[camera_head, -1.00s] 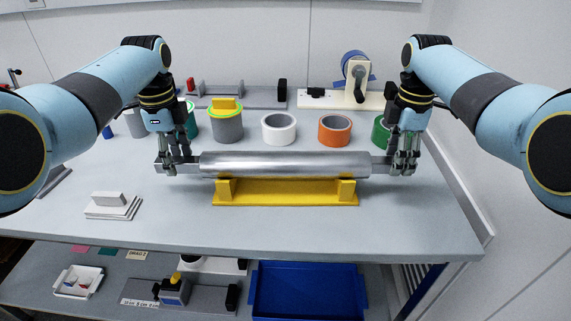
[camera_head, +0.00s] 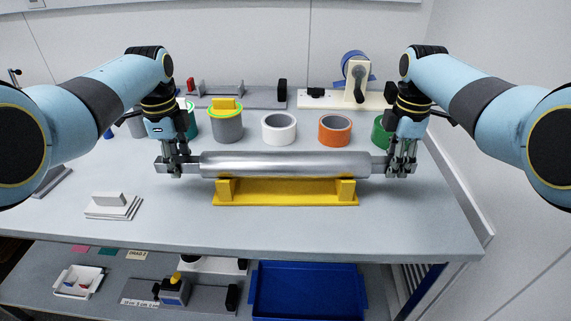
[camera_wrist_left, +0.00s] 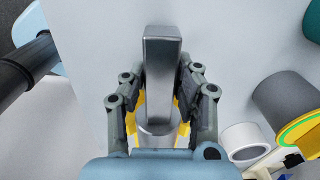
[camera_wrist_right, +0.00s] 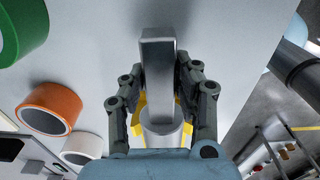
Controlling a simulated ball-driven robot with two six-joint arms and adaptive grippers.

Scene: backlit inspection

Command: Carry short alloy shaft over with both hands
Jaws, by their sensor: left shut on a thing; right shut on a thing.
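The short alloy shaft (camera_head: 285,164) is a silver cylinder with narrower flat-sided ends. It lies level across the yellow cradle (camera_head: 286,192), seen in the head view; I cannot tell whether it touches the cradle's two uprights. My left gripper (camera_head: 174,170) is shut on the shaft's left end, and the end bar (camera_wrist_left: 161,80) shows between its fingers in the left wrist view. My right gripper (camera_head: 401,168) is shut on the right end, and that end bar (camera_wrist_right: 157,75) shows between its fingers in the right wrist view.
Behind the shaft stand a grey cylinder (camera_head: 227,127), a white tape roll (camera_head: 279,128), an orange roll (camera_head: 334,130) and a green roll (camera_head: 381,132). White plates (camera_head: 114,208) lie at front left. A blue tray (camera_head: 305,292) sits on the lower shelf.

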